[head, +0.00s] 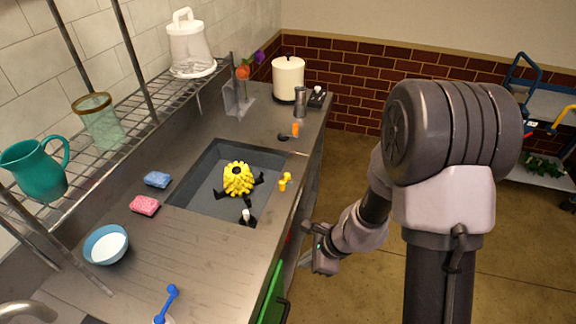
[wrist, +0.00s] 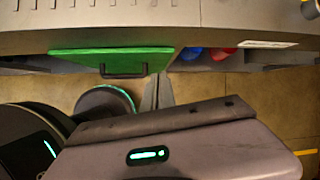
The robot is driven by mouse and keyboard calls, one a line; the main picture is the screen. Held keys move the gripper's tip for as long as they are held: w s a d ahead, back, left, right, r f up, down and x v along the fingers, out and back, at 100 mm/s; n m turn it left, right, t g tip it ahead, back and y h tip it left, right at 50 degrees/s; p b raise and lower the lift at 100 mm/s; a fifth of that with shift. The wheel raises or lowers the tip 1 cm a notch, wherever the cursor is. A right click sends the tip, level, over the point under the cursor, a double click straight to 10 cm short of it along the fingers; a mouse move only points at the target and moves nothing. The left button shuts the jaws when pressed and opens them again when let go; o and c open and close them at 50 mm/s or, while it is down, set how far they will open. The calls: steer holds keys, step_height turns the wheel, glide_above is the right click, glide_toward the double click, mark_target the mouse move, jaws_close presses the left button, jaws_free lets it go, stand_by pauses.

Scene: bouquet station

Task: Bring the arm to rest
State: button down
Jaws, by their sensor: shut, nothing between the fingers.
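My gripper (wrist: 158,92) is shut and empty, its two narrow grey fingers close together in the wrist view. In the head view the end of my arm (head: 322,252) hangs folded down over the floor, just right of the counter's front edge. The fingers are hard to make out there. The gripper looks apart from the counter (head: 215,245) and touches nothing that I can see.
A green panel with a dark handle (wrist: 110,62) is on the counter front, near the gripper. The sink (head: 205,175) holds a yellow flower-like cluster (head: 238,178). A blue-framed cart (head: 550,100) stands at right. Floor (head: 345,165) between counter and cart is open.

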steer(key=s+a+r+n+t+b, duration=0.1)
steer(key=s+r+n, duration=0.3)
steer(key=r, duration=0.6)
steer(key=s+a+r+n+t+b, duration=0.1)
steer(key=s+r+n, duration=0.1)
steer(key=r+n, duration=0.6)
steer(key=s+d+r+n+t+h, duration=0.1)
steer(key=s+d+r+n+h, duration=0.1)
steer(key=s+d+r, duration=0.3)
steer(key=s+r+n, duration=0.1)
steer(key=s+r, duration=0.1)
steer(key=s, duration=0.2)
steer(key=shift+s+d+r+h+b, duration=0.2)
steer(key=shift+r+h+b, duration=0.1)
steer(key=shift+h, duration=0.1)
